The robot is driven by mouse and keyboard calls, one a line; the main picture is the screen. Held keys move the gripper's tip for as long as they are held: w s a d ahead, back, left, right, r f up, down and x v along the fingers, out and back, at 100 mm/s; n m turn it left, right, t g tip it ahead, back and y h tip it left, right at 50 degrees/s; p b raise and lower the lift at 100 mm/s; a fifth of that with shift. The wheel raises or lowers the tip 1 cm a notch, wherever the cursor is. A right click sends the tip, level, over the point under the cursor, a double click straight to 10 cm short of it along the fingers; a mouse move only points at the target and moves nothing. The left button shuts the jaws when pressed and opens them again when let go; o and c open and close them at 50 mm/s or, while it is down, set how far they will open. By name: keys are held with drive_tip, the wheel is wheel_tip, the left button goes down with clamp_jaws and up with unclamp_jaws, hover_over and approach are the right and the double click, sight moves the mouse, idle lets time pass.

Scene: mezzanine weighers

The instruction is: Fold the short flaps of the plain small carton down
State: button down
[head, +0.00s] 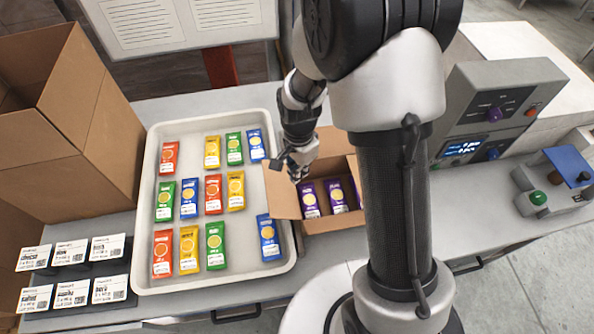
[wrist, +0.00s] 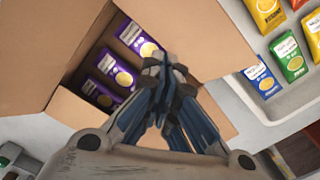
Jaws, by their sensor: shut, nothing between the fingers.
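The plain small carton (head: 335,221) stands open to the right of the tray, partly hidden behind my arm in the head view. Several purple packets (head: 309,199) lie inside it; they also show in the wrist view (wrist: 104,92). Its left flap (head: 281,192) sticks outward toward the tray. In the wrist view one wide flap (wrist: 60,40) and a smaller flap (wrist: 78,120) stand spread outward. My gripper (head: 296,177) is shut and empty, over the carton's left edge near that flap. In the wrist view its fingertips (wrist: 165,72) hide part of the opening.
A white tray (head: 148,215) of coloured packets lies left of the carton. A large open carton (head: 75,130) stands at the far left, with label stands (head: 73,274) before it. A grey weigher console (head: 500,105) stands at the right.

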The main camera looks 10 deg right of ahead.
drive_tip(key=d, duration=0.1)
drive_tip(key=d+f+b, duration=0.1)
drive_tip(key=d, duration=0.1)
drive_tip(key=shift+d, duration=0.2)
drive_tip(key=shift+s+d+f+b, duration=0.1)
drive_tip(key=shift+d+f+b, duration=0.8)
drive_tip(key=shift+d+f, duration=0.3)
drive_tip(key=shift+d+f+b, duration=0.35)
drive_tip(key=shift+f+b, duration=0.1)
drive_tip(key=shift+f, duration=0.1)
drive_tip(key=shift+d+f+b, duration=0.3)
drive_tip(key=shift+f+b, duration=0.15)
drive_tip(key=shift+f, duration=0.05)
drive_tip(key=shift+f, duration=0.15)
drive_tip(key=shift+f+b, duration=1.7)
drive_tip(key=shift+f, duration=0.3)
